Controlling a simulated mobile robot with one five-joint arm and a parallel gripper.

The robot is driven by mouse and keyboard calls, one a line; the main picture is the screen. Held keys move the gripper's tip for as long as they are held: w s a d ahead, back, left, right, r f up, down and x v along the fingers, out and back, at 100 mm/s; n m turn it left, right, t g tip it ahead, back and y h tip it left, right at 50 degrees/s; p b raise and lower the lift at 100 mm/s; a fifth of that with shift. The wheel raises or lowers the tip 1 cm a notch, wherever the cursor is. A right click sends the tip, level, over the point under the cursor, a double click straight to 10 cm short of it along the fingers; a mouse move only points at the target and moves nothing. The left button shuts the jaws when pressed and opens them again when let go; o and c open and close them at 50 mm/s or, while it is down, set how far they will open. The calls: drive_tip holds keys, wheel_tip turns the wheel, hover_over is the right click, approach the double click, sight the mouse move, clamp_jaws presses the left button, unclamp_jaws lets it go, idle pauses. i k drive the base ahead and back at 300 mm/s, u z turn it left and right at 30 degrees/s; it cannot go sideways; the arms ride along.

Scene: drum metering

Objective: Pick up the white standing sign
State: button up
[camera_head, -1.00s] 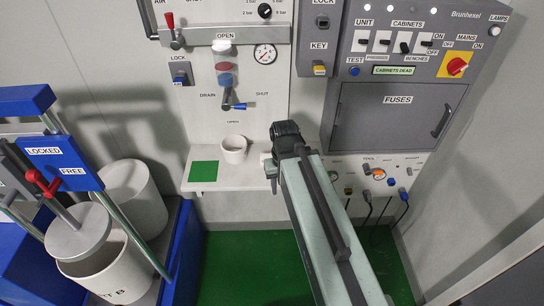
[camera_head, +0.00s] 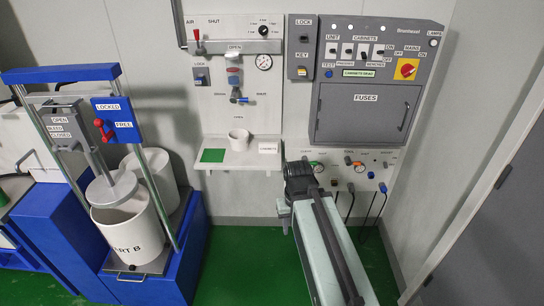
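The white standing sign (camera_head: 268,148) stands upright on the right part of the small wall shelf (camera_head: 238,160). It carries dark lettering that seems to read "CABINETS". My arm reaches up from the bottom of the view, and its dark wrist joint is right of and below the sign. A pale part of my gripper (camera_head: 284,210) shows below the shelf's right end, apart from the sign. The fingers are mostly hidden behind my arm, so their opening cannot be told.
A white cup (camera_head: 238,139) and a green square (camera_head: 212,155) are on the same shelf, left of the sign. The grey fuse cabinet (camera_head: 362,112) and a hose panel are to the right. A blue drum stand (camera_head: 130,230) fills the left. Green floor is clear below the shelf.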

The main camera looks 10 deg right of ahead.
sight(264, 147)
drive_tip(key=z, duration=0.25)
drive_tip(key=i, duration=1.85)
drive_tip(key=u, duration=0.35)
drive_tip(key=k, duration=0.9)
drive_tip(key=u, duration=0.15)
drive_tip(key=i, duration=0.9)
drive_tip(key=z, duration=0.05)
drive_tip(key=k, duration=0.5)
drive_tip(key=u, duration=0.4)
